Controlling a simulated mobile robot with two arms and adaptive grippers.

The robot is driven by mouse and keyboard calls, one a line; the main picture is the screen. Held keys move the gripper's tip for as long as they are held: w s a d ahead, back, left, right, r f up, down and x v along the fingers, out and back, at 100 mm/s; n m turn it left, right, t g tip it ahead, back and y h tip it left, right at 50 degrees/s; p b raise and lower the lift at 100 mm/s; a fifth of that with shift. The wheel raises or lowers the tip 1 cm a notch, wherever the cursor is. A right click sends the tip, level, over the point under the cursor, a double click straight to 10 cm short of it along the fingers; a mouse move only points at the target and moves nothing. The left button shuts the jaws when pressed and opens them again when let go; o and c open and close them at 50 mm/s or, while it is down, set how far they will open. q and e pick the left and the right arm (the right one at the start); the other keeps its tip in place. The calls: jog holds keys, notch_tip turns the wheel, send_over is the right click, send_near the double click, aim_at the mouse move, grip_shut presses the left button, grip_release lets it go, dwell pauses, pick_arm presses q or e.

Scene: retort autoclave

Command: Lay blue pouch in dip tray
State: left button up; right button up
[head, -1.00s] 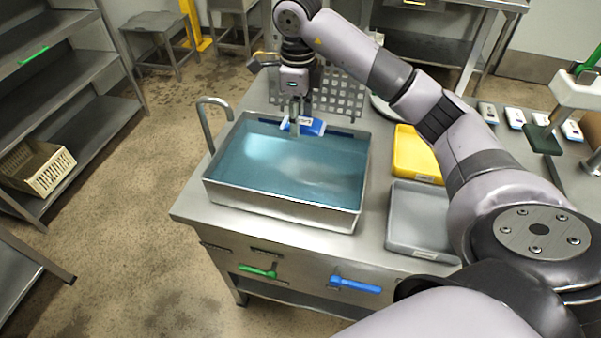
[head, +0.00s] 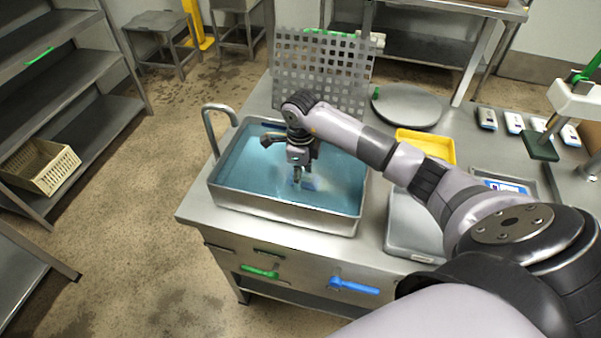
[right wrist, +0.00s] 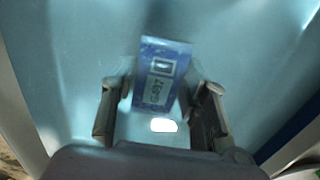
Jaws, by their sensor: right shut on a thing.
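The blue pouch (head: 309,185) with a white label is low in the dip tray (head: 285,211), a steel basin of blue liquid, and looks partly dipped. My right gripper (head: 298,178) is over the middle of the tray, pointing down, shut on the pouch. In the right wrist view the pouch (right wrist: 160,78) shows label side up between the fingers (right wrist: 160,108), with blue liquid around it. I cannot tell whether the pouch touches the tray floor. My left gripper is not in view.
A tap (head: 216,120) curves over the tray's left rim. A perforated panel (head: 322,68) stands behind it. A yellow tray (head: 428,143), a grey tray (head: 412,228) and a round steel plate (head: 407,106) lie to the right. My right arm crosses above the grey tray.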

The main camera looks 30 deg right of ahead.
jog(key=shift+f, duration=0.1)
jog(key=shift+f, duration=0.15)
jog(key=o, duration=1.1)
jog(key=shift+o, duration=0.2)
jog(key=shift+r, duration=0.2)
notch_tip(320, 180, up, 12)
jog(key=b, duration=0.3)
